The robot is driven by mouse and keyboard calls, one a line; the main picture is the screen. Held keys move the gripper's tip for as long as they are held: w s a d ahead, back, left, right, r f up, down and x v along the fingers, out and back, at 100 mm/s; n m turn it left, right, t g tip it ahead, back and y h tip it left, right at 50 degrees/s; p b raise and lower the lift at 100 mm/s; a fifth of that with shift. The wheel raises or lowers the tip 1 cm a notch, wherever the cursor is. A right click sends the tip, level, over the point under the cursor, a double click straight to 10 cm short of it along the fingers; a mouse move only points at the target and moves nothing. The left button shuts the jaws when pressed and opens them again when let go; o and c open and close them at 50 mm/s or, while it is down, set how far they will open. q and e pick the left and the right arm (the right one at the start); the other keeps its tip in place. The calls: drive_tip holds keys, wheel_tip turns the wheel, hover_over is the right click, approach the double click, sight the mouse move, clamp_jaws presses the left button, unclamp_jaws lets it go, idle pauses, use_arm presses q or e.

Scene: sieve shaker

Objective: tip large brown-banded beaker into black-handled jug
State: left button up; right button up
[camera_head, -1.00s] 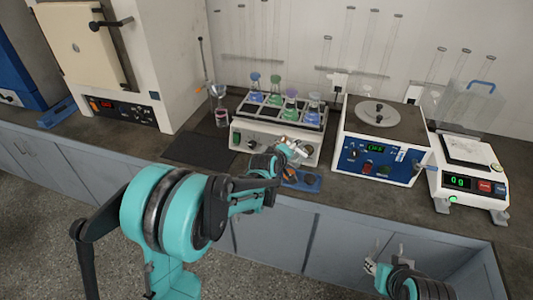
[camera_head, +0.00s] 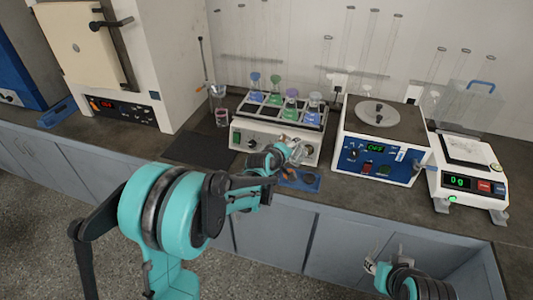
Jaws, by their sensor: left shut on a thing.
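My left gripper (camera_head: 286,148) is in front of the rack machine and above the counter's front edge. It is shut on a small clear glass vessel (camera_head: 298,152), which seems to be the large brown-banded beaker. The arm covers part of it, and its band is too small to make out. A clear glass vessel with pinkish contents (camera_head: 221,117) stands left of the rack machine, with another clear shape just above it. I cannot make out a black handle on either. My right gripper (camera_head: 383,262) is low at the front right, its fingers apart and empty.
The rack machine (camera_head: 262,138) holds several coloured flasks. A blue tray (camera_head: 303,181) with small brown items lies in front of it. A blue-fronted shaker (camera_head: 375,158) and a balance (camera_head: 470,183) stand right. A dark mat (camera_head: 198,149) lies left, with bare counter around it.

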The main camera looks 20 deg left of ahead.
use_arm(q)
drive_tip(key=shift+a+r+n+h, duration=0.1)
drive_tip(key=shift+r+n+h, duration=0.4)
drive_tip(key=shift+r+n, duration=0.1)
idle(2.0)
drive_tip(key=shift+a+r+n+h, duration=0.5)
drive_tip(key=shift+a+r, duration=0.05)
drive_tip(key=shift+a, duration=0.1)
idle(1.4)
drive_tip(key=shift+a+f+n+t+h+b, duration=0.25)
drive_tip(key=shift+a+n+t+h+b, duration=0.1)
drive_tip(key=shift+n+h+b, duration=0.3)
idle(1.3)
drive_tip(key=shift+d+r+m+y+p, duration=0.45)
drive_tip(key=shift+r+m+p, duration=0.2)
drive_tip(key=shift+p, duration=0.6)
drive_tip(key=shift+d+f+m+y, duration=0.4)
drive_tip(key=shift+d+f, duration=0.05)
drive_tip(key=shift+f, duration=0.15)
drive_tip(key=shift+f+b, duration=0.1)
drive_tip(key=shift+b, duration=0.2)
drive_tip(key=shift+f, duration=0.2)
